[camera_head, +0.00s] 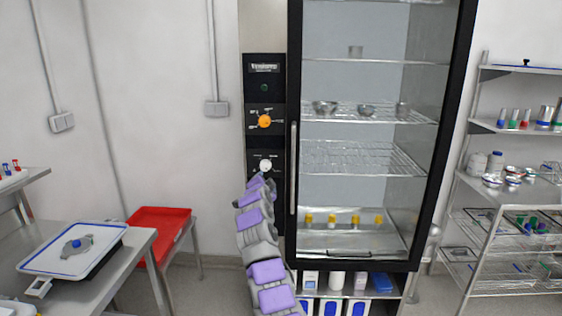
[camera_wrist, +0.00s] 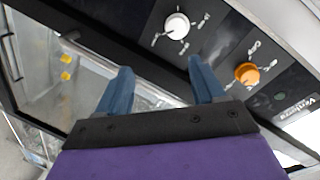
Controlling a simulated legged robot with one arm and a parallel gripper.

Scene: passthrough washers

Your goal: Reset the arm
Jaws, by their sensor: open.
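My gripper (camera_wrist: 160,82) is open in the wrist view, its two blue fingers apart with nothing between them. It faces the black control panel and door frame of the glass-fronted cabinet. A white knob (camera_wrist: 177,26) and an orange knob (camera_wrist: 247,73) show beyond the fingers, apart from them. In the head view my arm reaches up in front of the cabinet, and its end (camera_head: 260,184) is just below the white knob (camera_head: 265,165). The orange knob (camera_head: 264,121) is higher on the panel. The fingertips are too small to make out in the head view.
The tall cabinet (camera_head: 466,60) has a closed glass door with a vertical handle (camera_head: 293,168) just right of my arm. A metal table with a white tray (camera_head: 48,262) and a red tray (camera_head: 160,218) stand left. Wire shelves (camera_head: 505,200) stand right.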

